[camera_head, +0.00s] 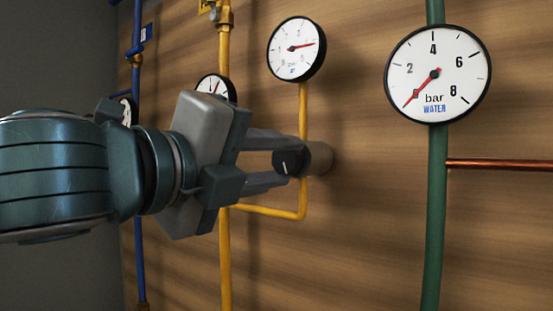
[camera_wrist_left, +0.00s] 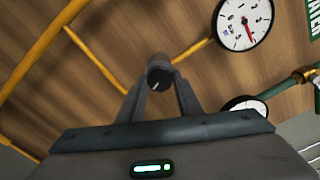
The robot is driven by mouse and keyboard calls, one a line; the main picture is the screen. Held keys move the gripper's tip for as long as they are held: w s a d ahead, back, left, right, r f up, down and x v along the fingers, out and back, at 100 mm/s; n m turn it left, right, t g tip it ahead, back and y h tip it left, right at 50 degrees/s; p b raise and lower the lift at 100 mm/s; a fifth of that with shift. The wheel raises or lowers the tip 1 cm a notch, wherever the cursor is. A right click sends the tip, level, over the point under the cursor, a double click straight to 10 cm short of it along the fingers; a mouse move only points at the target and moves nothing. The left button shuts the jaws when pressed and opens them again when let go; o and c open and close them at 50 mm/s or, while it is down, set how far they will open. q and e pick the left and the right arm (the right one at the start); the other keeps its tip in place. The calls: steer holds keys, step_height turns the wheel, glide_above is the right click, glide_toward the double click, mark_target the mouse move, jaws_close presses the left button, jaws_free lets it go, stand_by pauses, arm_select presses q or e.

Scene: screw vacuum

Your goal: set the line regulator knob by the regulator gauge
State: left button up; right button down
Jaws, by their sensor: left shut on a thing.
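The regulator knob (camera_head: 288,162) is a dark knob with a white mark, on a brownish round body (camera_head: 319,158) fixed to the wall. My left gripper (camera_head: 286,164) reaches it from the left and is shut on it, one finger on each side. In the left wrist view the knob (camera_wrist_left: 159,77) sits between the fingertips of my left gripper (camera_wrist_left: 160,82). The gauge (camera_head: 296,49) above the knob on the yellow pipe has a red needle pointing right; it also shows in the left wrist view (camera_wrist_left: 243,22). My right gripper is not in view.
A large water gauge (camera_head: 437,74) on a green pipe (camera_head: 436,190) stands to the right, its needle low at lower left. A copper pipe (camera_head: 500,164) runs right from it. Yellow pipes (camera_head: 225,260) and a blue pipe (camera_head: 138,200) run behind my left arm. A smaller gauge (camera_head: 217,86) is partly hidden.

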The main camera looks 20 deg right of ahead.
arm_select(q)
steer(key=shift+f+m, duration=0.1)
steer(key=shift+m, duration=0.8)
steer(key=o, duration=1)
steer(key=shift+o, duration=0.2)
steer(key=shift+s, duration=0.1)
